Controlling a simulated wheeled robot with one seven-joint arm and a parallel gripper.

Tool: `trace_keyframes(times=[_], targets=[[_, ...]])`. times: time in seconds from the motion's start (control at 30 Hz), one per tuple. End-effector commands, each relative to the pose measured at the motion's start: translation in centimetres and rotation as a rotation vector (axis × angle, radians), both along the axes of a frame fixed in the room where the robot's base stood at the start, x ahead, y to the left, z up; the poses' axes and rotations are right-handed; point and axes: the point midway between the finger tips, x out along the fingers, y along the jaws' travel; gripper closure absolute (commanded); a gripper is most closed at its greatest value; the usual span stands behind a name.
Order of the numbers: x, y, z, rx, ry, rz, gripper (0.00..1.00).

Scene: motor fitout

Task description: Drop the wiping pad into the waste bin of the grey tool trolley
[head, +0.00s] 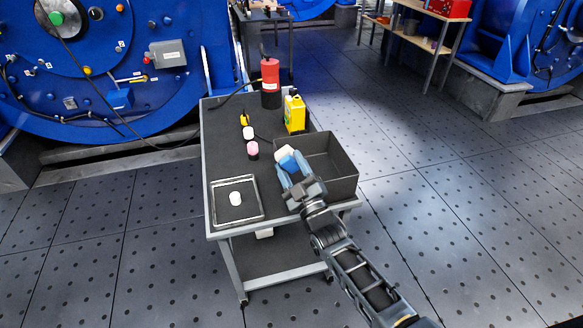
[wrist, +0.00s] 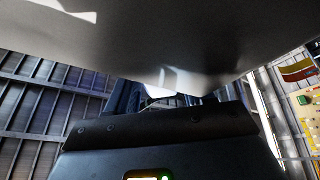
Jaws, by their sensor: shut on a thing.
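The grey tool trolley (head: 228,135) stands in the middle of the head view. The waste bin (head: 343,186) is a dark grey open-topped box at the right end of its top. My gripper (head: 287,165) is over the left part of the bin in the head view, its blue fingers shut on the wiping pad (head: 284,151), which looks white with a blue part. I cannot tell how high the pad is above the bin floor. In the wrist view, a large pale grey surface fills the top, and only a small white patch shows between the finger shapes.
A shallow tray (head: 250,214) with a small white cylinder (head: 235,198) lies left of the bin. A pink-topped jar (head: 253,150), a white-topped jar (head: 249,133), a yellow bottle (head: 295,113) and a red cylinder (head: 270,82) stand farther back. The floor to the right is clear.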

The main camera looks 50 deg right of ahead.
Motion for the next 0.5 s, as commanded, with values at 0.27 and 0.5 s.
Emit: trace_keyframes(times=[0.27,0.5], targets=[[-0.09,0.02,-1.0,0.006,0.019,0.0,0.37],[-0.12,0.05,-0.41,0.007,0.023,-0.001,0.22]])
